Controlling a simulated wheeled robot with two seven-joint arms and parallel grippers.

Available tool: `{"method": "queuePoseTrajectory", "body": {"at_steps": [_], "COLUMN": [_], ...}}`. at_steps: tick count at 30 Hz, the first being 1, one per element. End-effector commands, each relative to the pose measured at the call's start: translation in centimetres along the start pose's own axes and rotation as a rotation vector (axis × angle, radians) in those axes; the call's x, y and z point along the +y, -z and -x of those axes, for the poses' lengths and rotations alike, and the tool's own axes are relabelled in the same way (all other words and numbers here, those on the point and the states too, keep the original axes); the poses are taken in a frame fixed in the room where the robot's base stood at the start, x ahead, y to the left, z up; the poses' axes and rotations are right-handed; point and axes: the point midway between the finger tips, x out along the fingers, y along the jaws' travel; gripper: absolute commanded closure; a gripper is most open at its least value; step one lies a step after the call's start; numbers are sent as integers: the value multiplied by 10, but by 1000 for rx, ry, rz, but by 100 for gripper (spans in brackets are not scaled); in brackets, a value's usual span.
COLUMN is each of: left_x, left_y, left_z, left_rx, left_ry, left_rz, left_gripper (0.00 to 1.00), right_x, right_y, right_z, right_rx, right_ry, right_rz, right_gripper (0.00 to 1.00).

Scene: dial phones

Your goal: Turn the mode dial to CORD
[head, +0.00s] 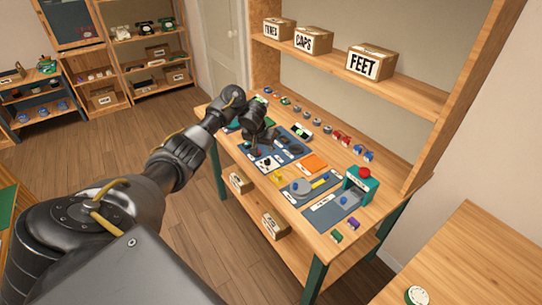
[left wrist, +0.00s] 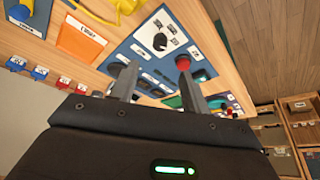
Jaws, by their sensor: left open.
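The mode dial, a black knob (left wrist: 160,41) on a white plate with printed marks, shows in the left wrist view above and between my fingertips. The labels are too small to read, so I cannot tell its setting. In the head view its white plate (head: 267,164) lies on a blue mat, just in front of my gripper. My left gripper (left wrist: 158,72) is open and empty; in the head view it hangs over the workbench (head: 316,233) near the back of the blue panel (head: 290,146). My right gripper is in neither view.
A red knob (left wrist: 183,62) stands close to the right fingertip. An orange square (head: 314,162), a teal box with a red button (head: 361,184) and several small coloured parts fill the bench. Boxes such as FEET (head: 368,63) stand on the shelf above. Open floor (head: 185,235) lies left.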

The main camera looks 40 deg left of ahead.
Motion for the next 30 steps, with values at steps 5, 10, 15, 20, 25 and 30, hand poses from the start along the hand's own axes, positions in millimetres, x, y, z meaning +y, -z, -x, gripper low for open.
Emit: {"method": "queuePoseTrajectory", "body": {"at_steps": [5,10,15,20,25,30], "left_x": [2,1,1,1,0,0], "left_y": [-1,-2,-2,-1,-1,0], "left_z": [-16,-47,-79,-98,-107,-108], "left_rx": [-4,-5,-5,-2,-1,0], "left_ry": [-1,-1,0,-1,0,0], "left_rz": [0,1,2,2,-1,0], "left_gripper": [53,53,53,53,53,53], "right_x": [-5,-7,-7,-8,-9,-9], "right_y": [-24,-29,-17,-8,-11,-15], "right_z": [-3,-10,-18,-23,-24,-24], "right_rx": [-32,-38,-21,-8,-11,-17], "right_ry": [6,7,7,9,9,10], "right_rz": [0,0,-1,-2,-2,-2], "right_gripper": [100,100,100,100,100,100]}}
